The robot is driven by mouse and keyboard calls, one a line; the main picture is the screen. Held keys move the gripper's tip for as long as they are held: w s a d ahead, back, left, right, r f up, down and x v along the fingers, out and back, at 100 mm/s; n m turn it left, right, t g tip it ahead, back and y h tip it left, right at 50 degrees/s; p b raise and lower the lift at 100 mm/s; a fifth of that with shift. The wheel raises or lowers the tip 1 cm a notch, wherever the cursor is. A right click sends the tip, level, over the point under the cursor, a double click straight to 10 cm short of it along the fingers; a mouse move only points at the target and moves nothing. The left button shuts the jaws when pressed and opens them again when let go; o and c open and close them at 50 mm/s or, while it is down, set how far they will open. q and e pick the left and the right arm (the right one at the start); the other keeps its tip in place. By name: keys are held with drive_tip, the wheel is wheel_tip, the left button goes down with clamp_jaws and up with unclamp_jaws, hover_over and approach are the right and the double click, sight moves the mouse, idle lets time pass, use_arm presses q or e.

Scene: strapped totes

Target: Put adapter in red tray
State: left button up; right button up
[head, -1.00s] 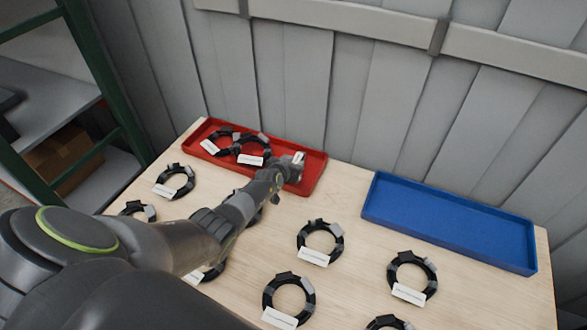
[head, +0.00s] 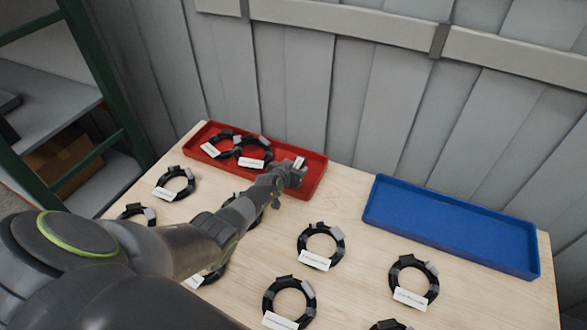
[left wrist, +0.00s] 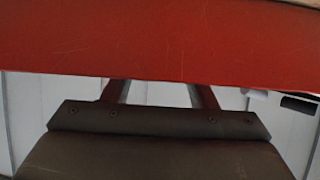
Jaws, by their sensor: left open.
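The red tray (head: 313,181) lies at the back left of the wooden table, and its wall fills the top of the left wrist view (left wrist: 150,45). Two adapters, black cable rings with white labels, lie in its left part: one here (head: 218,138), one beside it (head: 253,163). My left gripper (head: 298,164) is open at the tray's right part. In the wrist view its fingers pass behind the red wall and their tips are hidden. A small pale piece shows at the gripper; I cannot tell whether it is a label. My right gripper is not in view.
More adapters lie on the table, including one in the middle (head: 335,239), one to the right (head: 427,272) and one at left (head: 188,178). My left arm hides some. An empty blue tray (head: 450,250) stands at the back right. A grey panelled wall is behind the table.

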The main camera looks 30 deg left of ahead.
use_arm(q)
drive_tip(key=shift+r, duration=0.15)
drive_tip(key=shift+r+p, duration=0.2)
drive_tip(key=shift+p, duration=0.1)
drive_tip(key=p+v, duration=0.9)
drive_tip(key=shift+s+r, duration=0.1)
drive_tip(key=shift+r, duration=0.1)
drive_tip(key=shift+b+v, duration=0.3)
drive_tip(key=shift+v, duration=1)
drive_tip(key=shift+s+f, duration=0.1)
